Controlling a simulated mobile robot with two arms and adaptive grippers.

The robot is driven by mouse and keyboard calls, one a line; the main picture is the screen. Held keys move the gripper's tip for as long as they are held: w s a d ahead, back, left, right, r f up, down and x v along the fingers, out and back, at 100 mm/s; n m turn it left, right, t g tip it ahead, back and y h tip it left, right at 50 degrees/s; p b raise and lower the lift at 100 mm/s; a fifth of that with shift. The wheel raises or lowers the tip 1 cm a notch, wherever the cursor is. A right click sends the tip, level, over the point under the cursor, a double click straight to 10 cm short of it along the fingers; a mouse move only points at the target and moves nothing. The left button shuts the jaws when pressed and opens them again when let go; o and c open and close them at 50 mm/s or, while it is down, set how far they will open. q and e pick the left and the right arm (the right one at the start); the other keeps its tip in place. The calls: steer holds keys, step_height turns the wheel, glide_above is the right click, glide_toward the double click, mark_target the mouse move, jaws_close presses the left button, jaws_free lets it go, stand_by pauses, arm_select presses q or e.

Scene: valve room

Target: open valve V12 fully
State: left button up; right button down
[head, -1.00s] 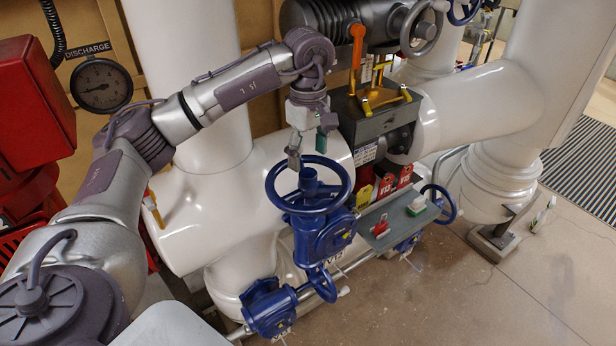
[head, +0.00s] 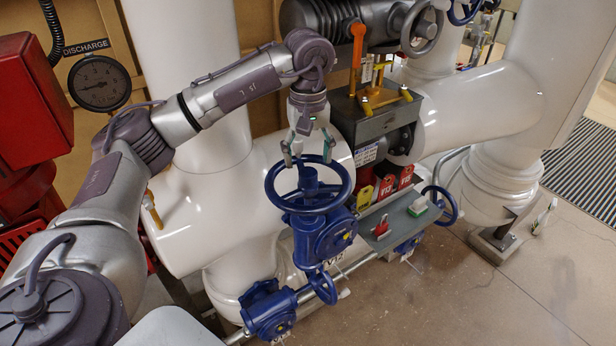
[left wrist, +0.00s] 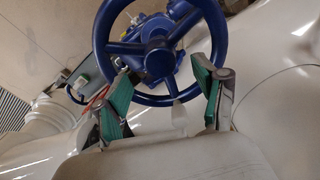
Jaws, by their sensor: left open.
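A blue handwheel (head: 268,187) sits on top of a blue valve gearbox (head: 325,238), with a tag that seems to read V12 (head: 333,260) below it. My left gripper (head: 308,156) points down at the far rim of the wheel, its two fingers spread wide. In the left wrist view the same wheel (left wrist: 158,44) fills the upper middle. My open green-padded fingers (left wrist: 164,100) stand on either side of a stretch of its rim. I cannot tell whether they touch it. My right gripper is not in view.
Other blue valves stand close by, below left (head: 270,308) and at right (head: 441,205). A grey shelf (head: 398,222) holds a red item and a green-and-white item. Red and yellow tags (head: 386,187) hang behind. A large white pipe (head: 190,225) lies behind the wheel. Floor at right is mostly clear.

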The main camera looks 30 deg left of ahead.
mark_target(308, 172)
arm_select(q)
steer(key=shift+f+b, duration=1.8)
steer(key=shift+f, duration=1.05)
